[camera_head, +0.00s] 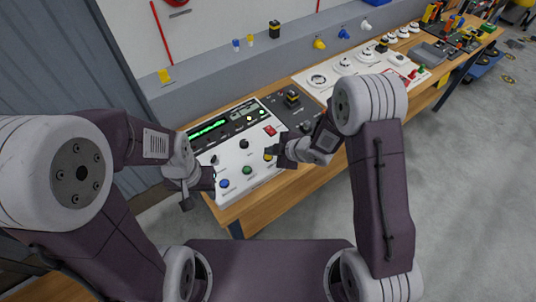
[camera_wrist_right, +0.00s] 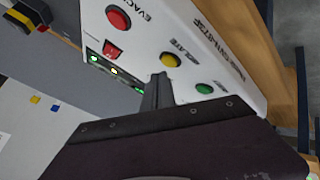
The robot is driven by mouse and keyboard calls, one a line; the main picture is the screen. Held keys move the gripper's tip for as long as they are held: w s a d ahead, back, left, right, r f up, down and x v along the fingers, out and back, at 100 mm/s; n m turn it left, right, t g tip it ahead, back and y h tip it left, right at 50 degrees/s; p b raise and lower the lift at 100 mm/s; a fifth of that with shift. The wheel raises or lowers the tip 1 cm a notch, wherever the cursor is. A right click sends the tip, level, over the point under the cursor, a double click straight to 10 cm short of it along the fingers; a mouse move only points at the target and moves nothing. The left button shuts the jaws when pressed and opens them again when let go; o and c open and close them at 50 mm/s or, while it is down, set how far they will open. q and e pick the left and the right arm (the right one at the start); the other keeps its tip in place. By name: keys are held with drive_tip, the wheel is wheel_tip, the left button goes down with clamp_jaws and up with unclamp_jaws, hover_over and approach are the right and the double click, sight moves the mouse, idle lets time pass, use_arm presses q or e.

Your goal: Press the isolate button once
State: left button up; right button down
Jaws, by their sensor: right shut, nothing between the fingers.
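The isolate button is a yellow round button (camera_wrist_right: 171,60) with its label beside it in the right wrist view, on a white sloped panel (camera_wrist_right: 222,60). In the head view the yellow button (camera_head: 268,157) shows partly beside my right gripper's tip. My right gripper (camera_head: 272,151) is shut and empty; its fingers (camera_wrist_right: 157,90) point at the panel just short of the yellow button in the picture. I cannot tell if they touch it. My left gripper (camera_head: 192,198) hangs at the panel's left front edge, and its finger gap is unclear.
A red button (camera_wrist_right: 118,19), a red rocker switch (camera_wrist_right: 113,50) and a green button (camera_wrist_right: 204,88) sit close around the yellow one. A blue button (camera_head: 224,183) is at the panel's left. A wooden bench (camera_head: 300,185) carries the panel; more equipment stands to the right.

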sight(270, 158)
wheel_tip(270, 158, up, 5)
drive_tip(key=p, duration=0.4)
drive_tip(key=shift+p, duration=0.3)
idle(0.6)
